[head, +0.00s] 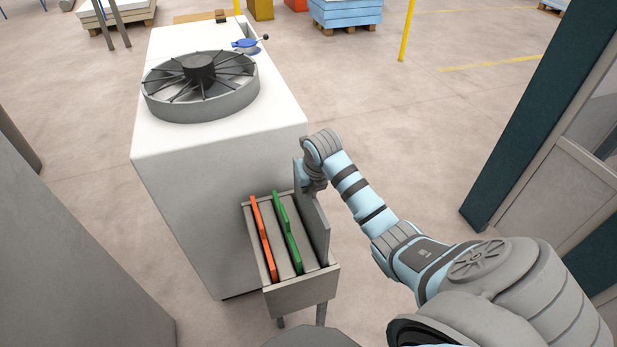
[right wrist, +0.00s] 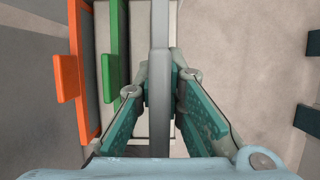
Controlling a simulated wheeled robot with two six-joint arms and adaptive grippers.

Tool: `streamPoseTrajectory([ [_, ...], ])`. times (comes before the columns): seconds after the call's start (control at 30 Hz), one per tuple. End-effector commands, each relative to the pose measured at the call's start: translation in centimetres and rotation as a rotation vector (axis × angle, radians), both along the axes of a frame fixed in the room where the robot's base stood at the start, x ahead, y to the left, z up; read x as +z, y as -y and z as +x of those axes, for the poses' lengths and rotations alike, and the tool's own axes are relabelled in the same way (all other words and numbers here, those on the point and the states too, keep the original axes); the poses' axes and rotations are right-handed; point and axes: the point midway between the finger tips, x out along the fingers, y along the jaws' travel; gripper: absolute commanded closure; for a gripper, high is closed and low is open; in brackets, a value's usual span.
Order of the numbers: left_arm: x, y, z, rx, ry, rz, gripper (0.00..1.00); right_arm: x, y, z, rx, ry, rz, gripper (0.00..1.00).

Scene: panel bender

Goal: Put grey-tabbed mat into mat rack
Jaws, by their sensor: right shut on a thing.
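The grey-tabbed mat (head: 313,222) is an upright grey panel at the right side of the mat rack (head: 301,296). It stands higher than the mats beside it, and its lower edge looks to be inside the rack's right-hand slot; how deep is hard to tell. My right gripper (head: 313,184) is shut on its upper part near the far end. In the right wrist view the mat (right wrist: 159,110) runs edge-on between the two fingers (right wrist: 160,78). My left gripper is not in view.
An orange-edged mat (head: 263,238) and a green-edged mat (head: 287,232) stand in the rack's other slots. A white-topped machine cabinet (head: 200,140) with a big round wheel (head: 201,86) stands behind the rack. A dark-framed panel (head: 545,110) is at the right; the floor between is clear.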

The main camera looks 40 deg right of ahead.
Motion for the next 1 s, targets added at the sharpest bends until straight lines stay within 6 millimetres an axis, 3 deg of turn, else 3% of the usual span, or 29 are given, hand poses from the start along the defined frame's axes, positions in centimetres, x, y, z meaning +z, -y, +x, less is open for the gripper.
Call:
streamPoseTrajectory([
  [1.0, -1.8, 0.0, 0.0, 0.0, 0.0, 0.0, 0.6, -3.6, 0.0, 0.0, 0.0, 0.001, 0.0, 1.0],
])
